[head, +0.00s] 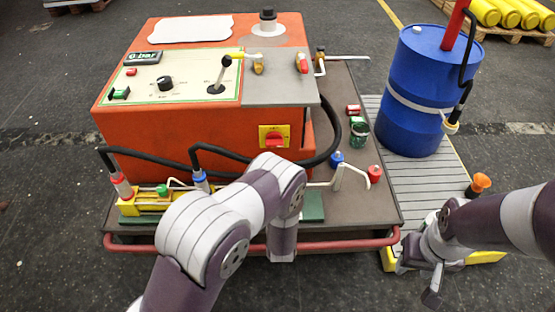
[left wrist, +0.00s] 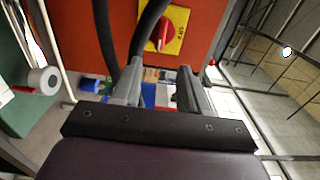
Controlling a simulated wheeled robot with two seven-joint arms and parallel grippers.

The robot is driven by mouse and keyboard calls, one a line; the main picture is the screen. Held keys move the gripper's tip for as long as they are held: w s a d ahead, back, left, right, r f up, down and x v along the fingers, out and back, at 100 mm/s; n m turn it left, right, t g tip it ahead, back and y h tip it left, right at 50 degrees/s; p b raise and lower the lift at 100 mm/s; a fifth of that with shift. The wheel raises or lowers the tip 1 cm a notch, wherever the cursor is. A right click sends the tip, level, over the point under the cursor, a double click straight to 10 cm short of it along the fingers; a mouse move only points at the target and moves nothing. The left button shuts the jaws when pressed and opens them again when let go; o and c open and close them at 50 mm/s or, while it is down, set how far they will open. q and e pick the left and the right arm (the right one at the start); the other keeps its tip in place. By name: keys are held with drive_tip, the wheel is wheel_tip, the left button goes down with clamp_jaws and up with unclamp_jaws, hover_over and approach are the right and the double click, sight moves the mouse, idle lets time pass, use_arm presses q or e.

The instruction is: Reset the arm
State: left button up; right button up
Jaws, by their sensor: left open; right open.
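My left arm (head: 235,210) reaches over the front of the cart, bent, with its last visible link hanging down near the red front rail. Its fingers are hidden in the head view. In the left wrist view my left gripper (left wrist: 160,85) is open, with nothing held between its two fingers, facing the orange machine and its red-on-yellow switch (left wrist: 168,30). My right arm comes in from the right. My right gripper (head: 420,282) is open and empty, pointing down by the front right corner of the cart, near the yellow edge of the grey platform.
The orange machine (head: 205,140) stands on the brown cart (head: 360,205) with a red front rail (head: 345,245). Black hoses, small valves and a green can (head: 359,134) are around it. A blue drum (head: 408,95) stands on the slatted platform (head: 430,175). Floor is clear at lower right.

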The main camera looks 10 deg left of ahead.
use_arm(q)
drive_tip(key=shift+s+d, duration=0.15)
drive_tip(key=shift+s, duration=0.5)
